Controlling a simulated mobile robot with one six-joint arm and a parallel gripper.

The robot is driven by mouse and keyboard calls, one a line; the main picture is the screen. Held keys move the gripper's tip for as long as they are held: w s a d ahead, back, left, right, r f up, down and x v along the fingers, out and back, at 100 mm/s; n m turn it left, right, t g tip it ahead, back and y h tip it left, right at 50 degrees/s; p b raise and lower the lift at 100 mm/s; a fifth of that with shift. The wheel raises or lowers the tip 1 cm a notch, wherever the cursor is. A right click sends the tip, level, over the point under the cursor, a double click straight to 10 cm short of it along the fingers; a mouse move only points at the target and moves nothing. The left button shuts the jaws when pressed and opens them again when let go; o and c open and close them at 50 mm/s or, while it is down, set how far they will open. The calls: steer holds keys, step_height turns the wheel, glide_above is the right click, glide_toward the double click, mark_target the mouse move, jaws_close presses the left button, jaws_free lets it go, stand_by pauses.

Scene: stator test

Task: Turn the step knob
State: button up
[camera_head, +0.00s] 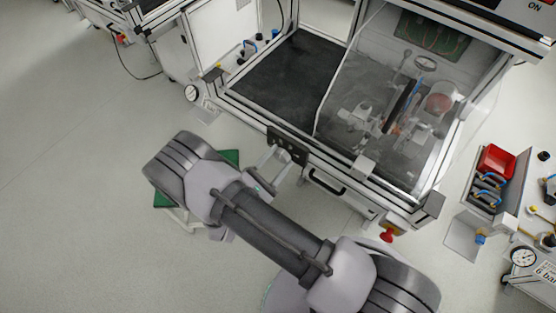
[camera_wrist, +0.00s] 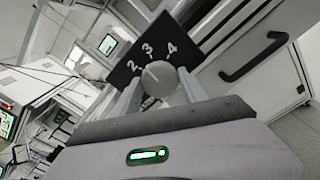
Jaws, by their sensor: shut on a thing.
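The step knob (camera_wrist: 159,77) is a round grey knob on a black plate (camera_wrist: 190,36) marked with the white numbers 2, 3 and 4. A thin pale line shows on its face, but I cannot tell exactly which number it points to. My gripper (camera_wrist: 158,88) is shut on the knob, with one finger at each side of it. In the head view, the black plate (camera_head: 288,146) sits on the front frame of the test cell, and my gripper (camera_head: 275,157) reaches up to it. The knob itself is hidden there.
A black handle (camera_wrist: 254,57) is right of the plate. Open floor (camera_head: 70,190) lies left of my arm.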

steer(key=shift+m+b, duration=0.35)
steer(key=shift+m, duration=1.25)
steer(key=o, duration=1.4)
steer(key=shift+a, duration=0.1)
steer(key=p+v, duration=0.2)
steer(key=v, duration=1.5)
steer(key=shift+s+a, duration=0.1)
steer(key=shift+s, duration=0.1)
